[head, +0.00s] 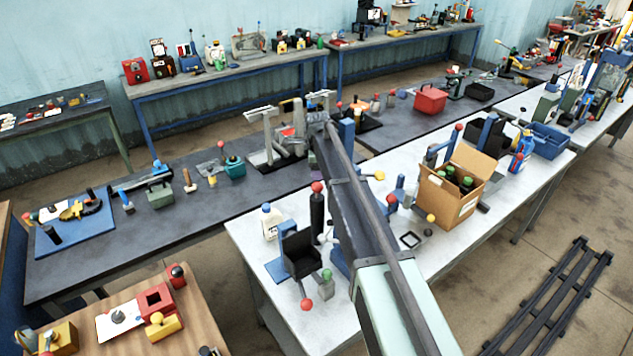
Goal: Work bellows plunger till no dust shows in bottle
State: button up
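I cannot tell for sure which item is the bellows plunger. A black upright cylinder with a red ball on top (317,212) stands on the near white bench, left of my arm. No dust can be made out in any bottle at this size. My arm reaches from the bottom edge up over the benches. My gripper (292,125) seems to be at its far end, among grey metal parts over the dark bench; its fingers are not clear.
A black open holder with a red ball lever (300,255) stands on the white bench (250,243). A cardboard box (448,198) holds green-capped bottles. A teal device with a red knob (234,168) is on the dark bench. A black rack (548,300) lies on the floor.

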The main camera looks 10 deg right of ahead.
aim_at(317, 183)
jog(key=f+b, duration=0.3)
jog(key=w+f+b, duration=0.1)
jog(key=f+b, duration=0.2)
jog(key=f, duration=0.1)
jog(key=w+f+b, duration=0.1)
jog(key=f+b, duration=0.2)
jog(key=shift+d+f, duration=0.2)
jog(key=shift+r, duration=0.1)
jog(key=shift+r, duration=0.1)
jog(key=c, duration=1.3)
jog(key=shift+o, duration=0.2)
notch_tip(317, 183, up, 6)
jog(key=p, duration=0.5)
jog(key=shift+p, duration=0.35)
jog(key=shift+w+f, duration=0.1)
jog(key=shift+f, duration=0.25)
jog(key=o, duration=1.3)
jog(key=shift+r, duration=0.1)
jog(key=shift+c, duration=0.2)
